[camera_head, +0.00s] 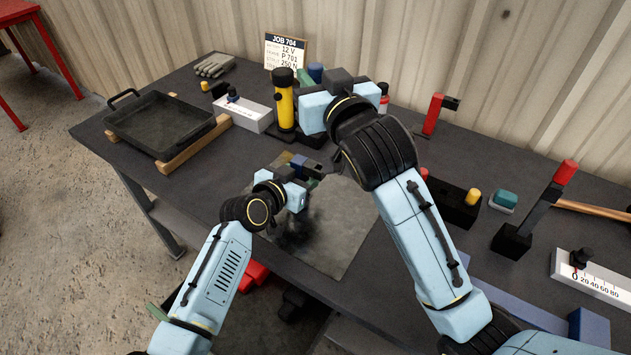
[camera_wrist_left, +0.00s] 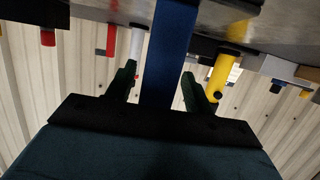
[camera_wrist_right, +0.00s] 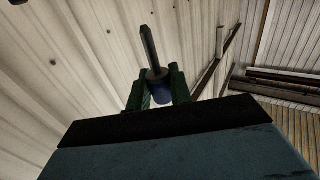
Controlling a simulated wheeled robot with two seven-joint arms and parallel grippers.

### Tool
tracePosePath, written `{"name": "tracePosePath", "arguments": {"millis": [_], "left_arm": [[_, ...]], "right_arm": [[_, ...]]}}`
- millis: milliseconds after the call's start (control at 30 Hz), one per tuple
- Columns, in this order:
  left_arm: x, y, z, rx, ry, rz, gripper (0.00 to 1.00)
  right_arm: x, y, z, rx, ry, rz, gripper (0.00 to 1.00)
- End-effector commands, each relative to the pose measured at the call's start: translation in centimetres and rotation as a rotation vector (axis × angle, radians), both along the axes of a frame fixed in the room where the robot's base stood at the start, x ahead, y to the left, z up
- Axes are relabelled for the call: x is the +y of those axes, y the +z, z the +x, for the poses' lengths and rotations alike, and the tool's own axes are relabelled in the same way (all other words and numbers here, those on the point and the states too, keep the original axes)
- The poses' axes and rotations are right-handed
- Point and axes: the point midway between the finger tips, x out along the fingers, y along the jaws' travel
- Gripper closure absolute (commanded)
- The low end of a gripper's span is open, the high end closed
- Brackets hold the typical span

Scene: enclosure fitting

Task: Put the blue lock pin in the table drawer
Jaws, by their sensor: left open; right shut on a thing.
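The blue lock pin shows in the right wrist view, with its blue end (camera_wrist_right: 161,93) between the fingers of my right gripper (camera_wrist_right: 160,86) and its dark shaft sticking out past them. That gripper is shut on the pin, raised over the back of the table. In the head view its fingertips are largely hidden by my arm. My left gripper (camera_wrist_left: 158,88) is open, with a long blue bar (camera_wrist_left: 172,50) between its fingers; I cannot tell if they touch. A dark, low area (camera_head: 245,325) shows under the table's front edge; I cannot tell whether it is the drawer.
A black tray (camera_head: 125,98) on wooden rails stands at the left. A yellow cylinder (camera_head: 285,108) and a job sign (camera_head: 286,50) are at the back. Black blocks (camera_head: 450,204) and a red-topped lever (camera_head: 566,172) stand at the right. The grey mat (camera_head: 345,225) has bare room.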

Motion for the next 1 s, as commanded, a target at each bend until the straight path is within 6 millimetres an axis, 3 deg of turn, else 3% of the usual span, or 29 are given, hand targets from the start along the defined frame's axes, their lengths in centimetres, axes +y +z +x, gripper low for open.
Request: {"name": "tracePosePath", "arguments": {"millis": [167, 600, 1000], "left_arm": [[0.0, 0.0, 0.0, 0.001, 0.0, 0.0, 0.48], [0.0, 0.0, 0.0, 0.001, 0.0, 0.0, 0.48], [0.0, 0.0, 0.0, 0.002, 0.001, 0.001, 0.48]], "right_arm": [[0.0, -0.5, 0.0, 0.001, 0.0, 0.0, 1.0], [0.0, -11.0, 0.0, 0.004, -0.001, 0.0, 1.0], [0.0, -16.0, 0.0, 0.008, -0.001, 0.001, 1.0]]}}
